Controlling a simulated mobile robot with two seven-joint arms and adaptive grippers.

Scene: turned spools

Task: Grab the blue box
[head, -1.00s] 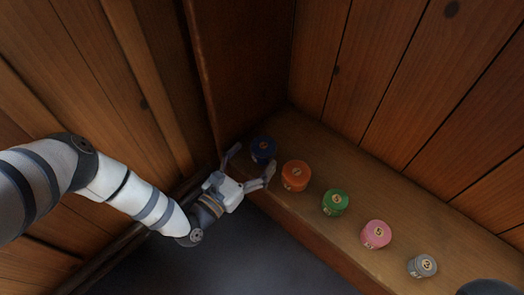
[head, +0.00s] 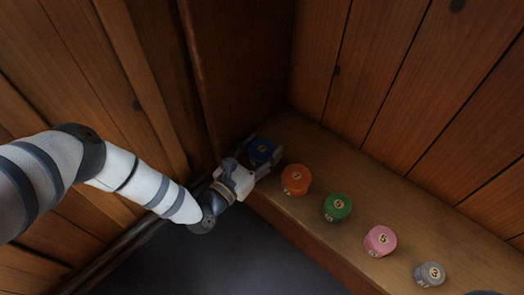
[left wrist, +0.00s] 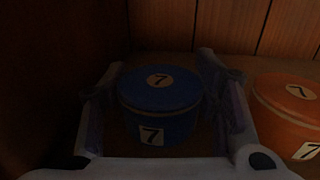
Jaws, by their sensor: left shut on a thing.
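The blue box (head: 262,150) is a round, spool-like container at the far left end of the wooden shelf, by the corner. In the left wrist view the blue box (left wrist: 160,102) stands upright, with a "7" label on its lid and another on its side. My left gripper (head: 261,151) is around it, one finger on each side, and is shut on it. The left gripper's fingers (left wrist: 160,100) also show in the left wrist view, to the left and right of the box. The underside of the box is hidden.
An orange container (head: 295,180) stands close to the right of the blue box. Green (head: 337,208), pink (head: 380,241) and grey (head: 430,274) containers follow along the shelf (head: 355,185). Wooden walls rise behind and to the left of the blue box.

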